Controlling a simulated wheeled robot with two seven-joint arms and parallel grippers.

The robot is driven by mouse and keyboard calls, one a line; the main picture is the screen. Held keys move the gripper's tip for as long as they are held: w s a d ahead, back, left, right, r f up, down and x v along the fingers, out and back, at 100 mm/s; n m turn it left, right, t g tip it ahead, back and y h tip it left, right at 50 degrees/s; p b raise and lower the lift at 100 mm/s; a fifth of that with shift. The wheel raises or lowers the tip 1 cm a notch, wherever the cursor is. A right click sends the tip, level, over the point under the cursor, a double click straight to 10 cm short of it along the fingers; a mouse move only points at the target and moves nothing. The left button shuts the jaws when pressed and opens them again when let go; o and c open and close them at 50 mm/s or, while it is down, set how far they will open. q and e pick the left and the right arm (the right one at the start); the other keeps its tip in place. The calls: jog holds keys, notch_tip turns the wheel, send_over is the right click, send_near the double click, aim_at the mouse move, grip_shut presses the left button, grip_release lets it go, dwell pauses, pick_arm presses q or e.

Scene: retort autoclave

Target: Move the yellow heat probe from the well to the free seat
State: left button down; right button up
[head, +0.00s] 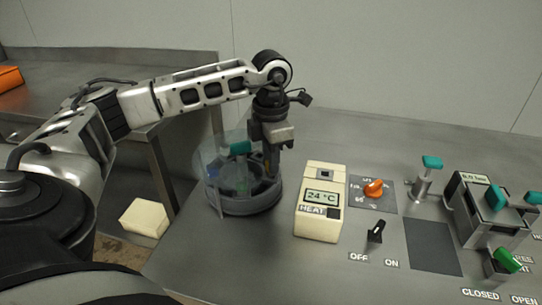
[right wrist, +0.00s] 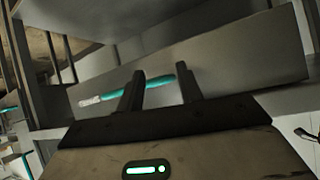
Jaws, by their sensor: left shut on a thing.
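My left gripper (head: 271,168) points down at the right side of a round grey pot (head: 243,205). It is shut on a thin thing, of which only a small yellow-orange sliver shows between the dark fingers; this looks like the yellow heat probe, mostly hidden. A clear lid with a teal handle (head: 237,148) stands tilted at the pot's left. The pot's inside is partly hidden, so I cannot tell its seats apart. The cream heater box (head: 320,205) reads 24 °C and has a small dark well in its top. My right gripper (right wrist: 160,85) is open in the right wrist view.
An orange knob (head: 374,188), a black switch (head: 376,231) and a teal-topped post (head: 427,175) stand right of the heater box. A grey device with teal handles (head: 490,212) is farther right. A teal rod (right wrist: 108,94) shows beyond the right fingers.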

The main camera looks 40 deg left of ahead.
pick_arm(q)
jog(key=shift+f, duration=0.2)
dwell(0.5)
jog(key=c, duration=0.8)
grip_release()
jog(key=shift+c, duration=0.2)
jog(key=shift+a, duration=0.1)
jog(key=shift+r, duration=0.15)
